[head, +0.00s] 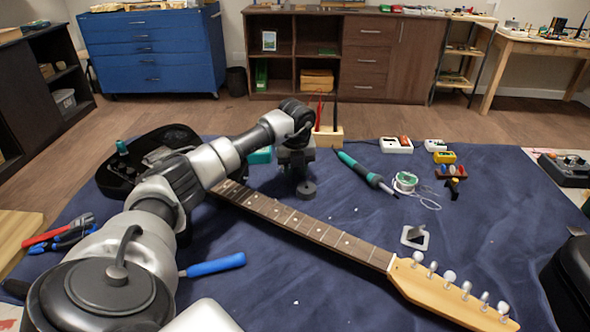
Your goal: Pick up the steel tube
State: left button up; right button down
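I cannot make out a steel tube in the head view; it may be hidden behind my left arm or gripper. My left gripper (297,175) points down over the blue cloth, behind the guitar neck (310,228). Its fingertips are too small and dark to show whether they are open or shut, or hold anything. A small dark round piece (307,190) with a knob on top sits just in front of the gripper. My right gripper is not in view.
A wooden block (329,138) with upright rods stands behind the gripper. A soldering iron (367,174), a solder spool (405,182) and a grey square piece (415,237) lie to the right. A blue-handled tool (213,265) lies near my arm. Bare cloth lies at front centre.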

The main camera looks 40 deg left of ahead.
pick_arm(q)
grip_shut()
jog(key=shift+r, duration=0.1)
